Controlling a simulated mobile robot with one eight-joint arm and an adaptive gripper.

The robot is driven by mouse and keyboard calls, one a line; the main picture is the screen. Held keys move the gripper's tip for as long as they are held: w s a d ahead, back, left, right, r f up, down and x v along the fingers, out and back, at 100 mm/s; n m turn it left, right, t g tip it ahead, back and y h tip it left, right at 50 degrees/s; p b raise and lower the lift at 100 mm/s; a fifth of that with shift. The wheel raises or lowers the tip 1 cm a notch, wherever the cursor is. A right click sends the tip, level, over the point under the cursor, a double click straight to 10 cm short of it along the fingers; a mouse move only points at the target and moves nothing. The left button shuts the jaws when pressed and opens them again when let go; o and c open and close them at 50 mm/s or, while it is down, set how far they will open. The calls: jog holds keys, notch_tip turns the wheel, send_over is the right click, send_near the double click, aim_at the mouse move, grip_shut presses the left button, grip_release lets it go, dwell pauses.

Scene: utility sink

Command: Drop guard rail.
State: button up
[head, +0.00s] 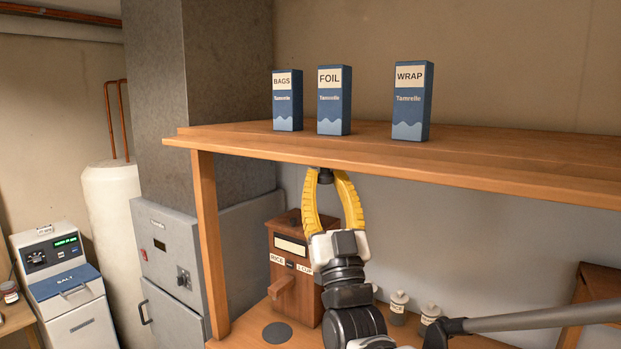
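My gripper (326,176) is raised just under the front edge of a wooden shelf (520,172). Its two curved yellow fingers bow outward and come together at the top, where a small dark part shows between the tips. I cannot tell whether this dark part is the finger pads or a separate piece. The gripper looks shut. I cannot make out a guard rail. Three blue boxes stand upright and apart on the shelf: BAGS (287,104), FOIL (334,104) and WRAP (411,106).
Below the shelf, a wooden dispenser (283,240) and small white-capped bottles (398,301) stand on a wooden counter. A wooden post (209,240) holds up the shelf's left end. Grey cabinets (168,255) and a SALT machine (64,285) are at left.

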grip_shut()
jog(key=m+h+p, duration=0.1)
jog(key=r+m+g+h+p, duration=0.1)
jog(key=shift+s+a+r+m+p, duration=0.2)
jog(key=shift+r+m+p, duration=0.1)
jog(key=shift+p, duration=0.1)
jog(key=shift+a+r+m+g+h+p, duration=0.1)
jog(key=shift+r+m+g+h+p, duration=0.25)
jog(key=shift+m+g+h+p, duration=0.55)
jog(key=shift+f, duration=0.2)
jog(key=o, duration=0.9)
grip_release()
jog(key=shift+s, duration=0.15)
jog(key=v, duration=1.2)
